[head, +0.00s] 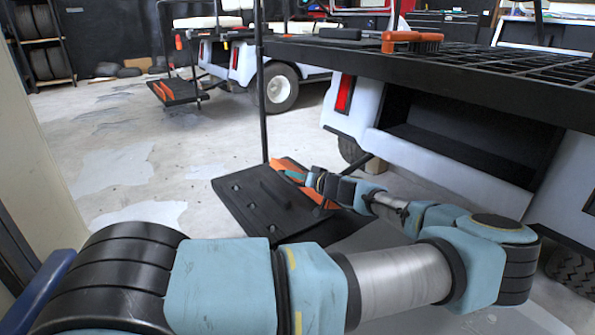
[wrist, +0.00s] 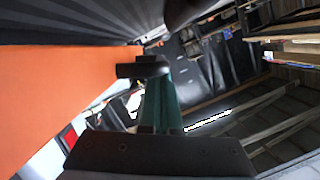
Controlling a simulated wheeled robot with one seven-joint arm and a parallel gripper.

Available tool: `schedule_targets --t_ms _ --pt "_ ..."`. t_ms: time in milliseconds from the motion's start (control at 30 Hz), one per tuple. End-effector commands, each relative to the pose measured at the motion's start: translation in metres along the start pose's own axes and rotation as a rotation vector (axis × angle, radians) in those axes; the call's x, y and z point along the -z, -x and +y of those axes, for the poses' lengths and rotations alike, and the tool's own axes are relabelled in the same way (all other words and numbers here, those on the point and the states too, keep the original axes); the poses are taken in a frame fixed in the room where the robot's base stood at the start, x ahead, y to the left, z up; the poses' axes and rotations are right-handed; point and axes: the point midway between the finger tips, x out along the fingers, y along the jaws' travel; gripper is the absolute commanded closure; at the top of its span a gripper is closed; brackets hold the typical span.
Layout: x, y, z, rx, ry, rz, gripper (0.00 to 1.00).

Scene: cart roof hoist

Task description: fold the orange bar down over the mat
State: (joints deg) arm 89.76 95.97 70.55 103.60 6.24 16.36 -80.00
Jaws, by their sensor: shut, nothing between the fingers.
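The black mat (head: 262,207) lies low near the floor behind the cart, in the middle of the head view. The orange bar (head: 287,163) runs along the mat's far right side, partly hidden by my gripper and arm. It fills the left of the wrist view as a broad orange face (wrist: 55,85), close beside my fingers. My gripper (head: 296,175) is shut and empty, low over the mat's right side and next to the bar. Its teal fingers with a dark tip (wrist: 145,70) show in the wrist view. I cannot tell whether they touch the bar.
The white cart (head: 450,162) with a black rack (head: 470,75) stands close on the right, above my arm. A thin black post (head: 262,105) rises behind the mat. Another cart (head: 245,65) stands further back. The floor (head: 125,150) left of the mat is clear.

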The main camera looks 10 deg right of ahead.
Motion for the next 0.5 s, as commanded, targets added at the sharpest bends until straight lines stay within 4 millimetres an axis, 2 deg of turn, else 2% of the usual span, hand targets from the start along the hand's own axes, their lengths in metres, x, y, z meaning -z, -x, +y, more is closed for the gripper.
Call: schedule_targets --t_ms 200,500 --pt "-0.0096 -0.0022 -0.0012 -0.024 0.097 0.000 1.00" --pt "-0.0133 -0.0032 -0.0014 -0.037 0.148 0.000 1.00"
